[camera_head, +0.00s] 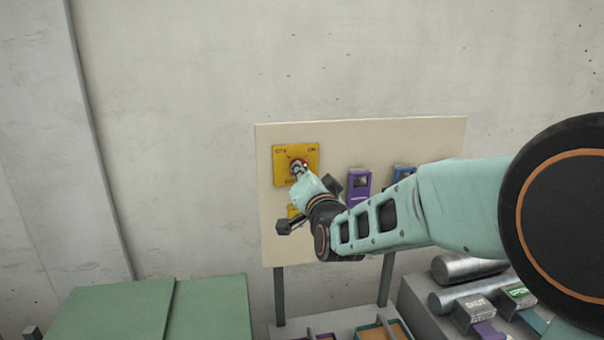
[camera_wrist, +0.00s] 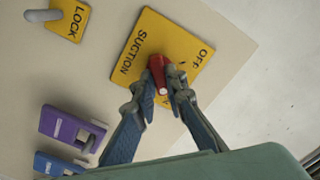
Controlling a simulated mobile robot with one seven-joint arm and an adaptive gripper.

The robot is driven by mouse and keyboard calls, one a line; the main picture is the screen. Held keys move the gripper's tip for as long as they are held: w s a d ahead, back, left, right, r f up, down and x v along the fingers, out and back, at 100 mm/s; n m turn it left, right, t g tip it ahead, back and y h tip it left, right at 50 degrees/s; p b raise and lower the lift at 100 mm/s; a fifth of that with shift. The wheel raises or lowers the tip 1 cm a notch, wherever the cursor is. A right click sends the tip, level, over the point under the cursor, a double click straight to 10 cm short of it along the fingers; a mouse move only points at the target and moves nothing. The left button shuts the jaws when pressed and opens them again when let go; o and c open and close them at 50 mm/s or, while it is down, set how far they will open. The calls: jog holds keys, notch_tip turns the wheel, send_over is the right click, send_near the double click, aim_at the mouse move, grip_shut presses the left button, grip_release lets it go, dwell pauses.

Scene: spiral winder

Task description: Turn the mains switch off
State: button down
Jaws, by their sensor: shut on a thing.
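My gripper (camera_head: 299,171) reaches the yellow plate (camera_head: 284,154) at the upper left of the cream panel. In the wrist view my gripper (camera_wrist: 158,84) is shut on a red knob (camera_wrist: 156,66), one fingertip on each side. The plate under it (camera_wrist: 143,41) reads "SUCTION" along one edge and "OFF" at a corner; no "MAINS" is legible on it. The knob has a pale mark at its near end. A purple switch unit (camera_head: 358,186) and a blue one (camera_head: 403,172) stand right of the knob. The purple unit (camera_wrist: 66,125) has a label too small to read.
A yellow "LOCK" plate (camera_wrist: 75,20) with a grey lever sits below the suction plate on the panel (camera_head: 400,128). My arm hides part of the panel. A green cabinet (camera_head: 205,310) stands lower left; metal cylinders (camera_head: 470,268) lie lower right. The wall above is bare.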

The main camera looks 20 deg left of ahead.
jog(key=shift+f+n+b, duration=0.15)
jog(key=shift+n+b, duration=0.15)
jog(key=shift+b, duration=0.35)
jog(key=n+b, duration=0.4)
jog(key=n, duration=0.1)
jog(key=n+b, duration=0.4)
jog(key=n, duration=0.2)
jog(key=n+b, duration=0.5)
jog(key=n, duration=0.1)
jog(key=shift+a+r, duration=0.1)
jog(key=shift+r, duration=0.15)
jog(key=shift+n, duration=0.3)
jog(key=c, duration=2)
grip_release()
jog(key=shift+o, duration=0.2)
jog(key=shift+f, duration=0.1)
